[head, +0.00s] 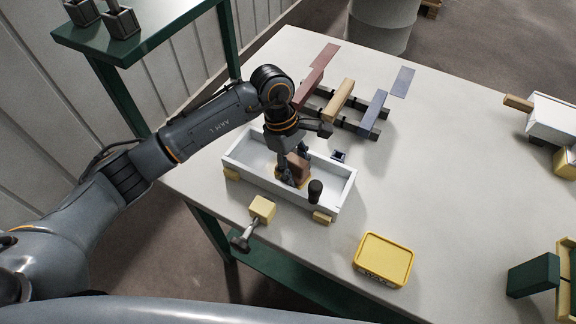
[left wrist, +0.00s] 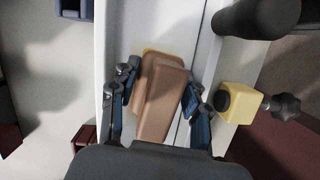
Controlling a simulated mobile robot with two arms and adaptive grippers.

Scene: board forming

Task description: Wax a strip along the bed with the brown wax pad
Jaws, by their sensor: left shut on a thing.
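The bed is a long white open trough (head: 335,191) on the table. My left gripper (head: 292,178) reaches down into it. In the left wrist view the left gripper (left wrist: 164,98) is shut on the brown wax pad (left wrist: 160,95), with a finger on each side. The brown pad also shows between the fingers in the head view (head: 298,166). A yellow edge shows at the pad's lower end. Whether the pad touches the bed floor I cannot tell. My right gripper is not in view.
A yellow block with a dark knob (head: 262,208) sticks out at the bed's front, and a black knob (head: 315,190) stands at its right. A yellow box (head: 384,260) lies front right. Red, tan and blue pieces (head: 340,95) rest on dark rails behind. The table's middle right is clear.

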